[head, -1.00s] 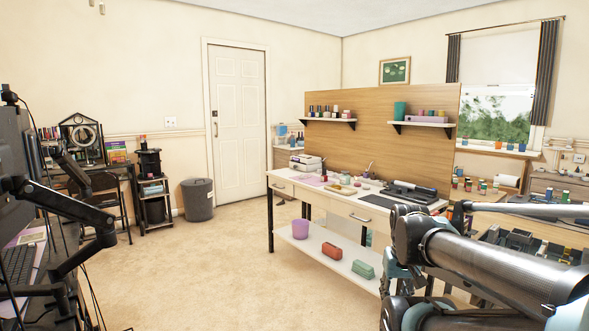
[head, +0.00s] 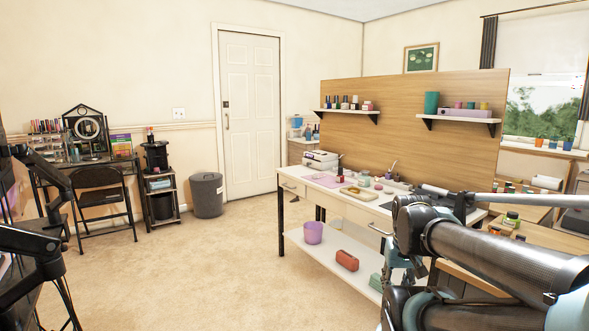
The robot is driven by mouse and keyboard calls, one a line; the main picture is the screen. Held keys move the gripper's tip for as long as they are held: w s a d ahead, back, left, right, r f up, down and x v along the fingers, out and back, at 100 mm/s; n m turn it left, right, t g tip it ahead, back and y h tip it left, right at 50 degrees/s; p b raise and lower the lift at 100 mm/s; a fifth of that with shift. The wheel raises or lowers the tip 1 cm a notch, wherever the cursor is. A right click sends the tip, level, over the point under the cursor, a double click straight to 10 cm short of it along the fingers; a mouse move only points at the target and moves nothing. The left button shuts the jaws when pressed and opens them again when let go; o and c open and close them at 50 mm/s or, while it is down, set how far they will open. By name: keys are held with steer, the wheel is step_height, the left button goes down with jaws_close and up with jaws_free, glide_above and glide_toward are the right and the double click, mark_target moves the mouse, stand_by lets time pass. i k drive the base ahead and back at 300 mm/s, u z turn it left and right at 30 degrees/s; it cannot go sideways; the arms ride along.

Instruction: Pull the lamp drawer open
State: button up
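A white work table (head: 285,208) stands right of centre with drawers under its top. The left drawer (head: 292,187) has a small handle and looks closed. A second drawer front (head: 355,216) to its right also looks closed, with its right part behind my arm. A white device (head: 320,160), perhaps the lamp, sits on the table's far left end, above the left drawer. No drawer is labelled, so I cannot tell for certain which is the lamp drawer. My folded arm fills the lower right. I cannot make out my gripper's fingers in this view.
Carpet (head: 190,270) is clear in front of the table. Black monitor arms (head: 35,245) and a desk edge stand close at the left. A folding chair (head: 103,200), a bin (head: 207,195) and a door (head: 250,115) are farther back. The table's lower shelf (head: 325,262) holds a purple cup.

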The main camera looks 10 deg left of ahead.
mark_target(317, 164)
steer(key=u, duration=1.2)
steer(key=i, duration=3.25)
steer(key=z, duration=0.6)
